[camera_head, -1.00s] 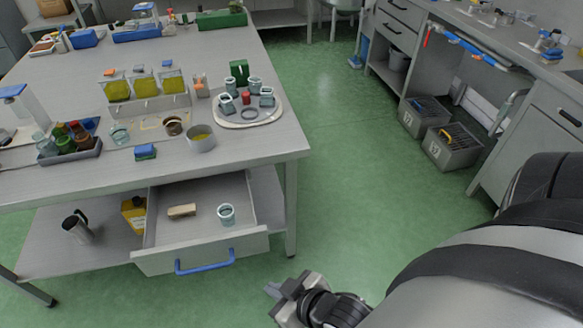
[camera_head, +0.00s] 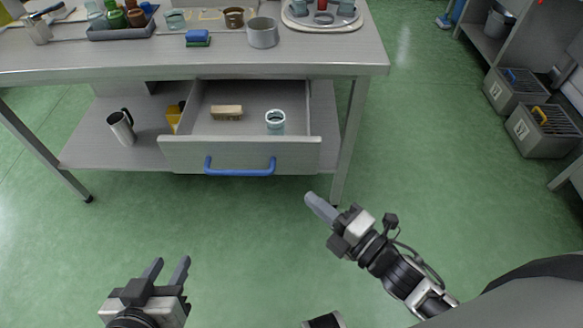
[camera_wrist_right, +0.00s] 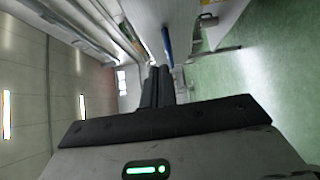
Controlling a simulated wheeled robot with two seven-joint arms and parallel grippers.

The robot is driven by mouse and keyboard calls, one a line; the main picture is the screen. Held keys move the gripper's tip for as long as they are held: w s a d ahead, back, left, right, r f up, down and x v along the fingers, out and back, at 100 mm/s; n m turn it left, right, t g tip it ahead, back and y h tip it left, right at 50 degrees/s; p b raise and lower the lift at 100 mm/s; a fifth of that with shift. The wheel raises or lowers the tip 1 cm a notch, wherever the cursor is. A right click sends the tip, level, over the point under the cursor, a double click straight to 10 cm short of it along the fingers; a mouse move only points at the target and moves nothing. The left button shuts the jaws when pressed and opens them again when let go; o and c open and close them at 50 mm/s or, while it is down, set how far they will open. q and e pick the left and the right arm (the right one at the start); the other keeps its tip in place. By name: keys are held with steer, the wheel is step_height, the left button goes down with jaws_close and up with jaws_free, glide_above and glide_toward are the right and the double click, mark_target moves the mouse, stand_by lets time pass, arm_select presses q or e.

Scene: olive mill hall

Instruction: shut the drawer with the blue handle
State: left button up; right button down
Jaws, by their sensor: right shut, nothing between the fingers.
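The grey drawer (camera_head: 300,158) hangs under the workbench and stands open. Its blue bar handle (camera_head: 240,172) is on the front panel. A wooden block (camera_head: 227,112) and a glass jar (camera_head: 275,123) are inside the drawer. My right gripper (camera_head: 309,198) is shut and empty, in front of the drawer and just right of the handle, apart from it. In the right wrist view its shut fingers (camera_wrist_right: 157,76) point toward a blue bar (camera_wrist_right: 167,42), which looks like the handle. My left gripper (camera_head: 168,266) is open and empty, low and left of the handle, away from the drawer.
The workbench (camera_head: 340,68) carries a metal pot (camera_head: 263,33), a blue sponge (camera_head: 198,37) and a tray of bottles (camera_head: 122,32). A steel jug (camera_head: 121,128) stands on the lower shelf (camera_head: 90,150). Grey crates (camera_head: 543,132) stand at right. The green floor between is clear.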

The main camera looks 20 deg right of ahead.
steer(key=shift+w+a, duration=0.35)
steer(key=shift+w, duration=1.4)
steer(key=shift+w+a, duration=0.35)
steer(key=shift+w, duration=1.35)
steer(key=shift+w+a, duration=0.35)
steer(key=shift+w, duration=1.4)
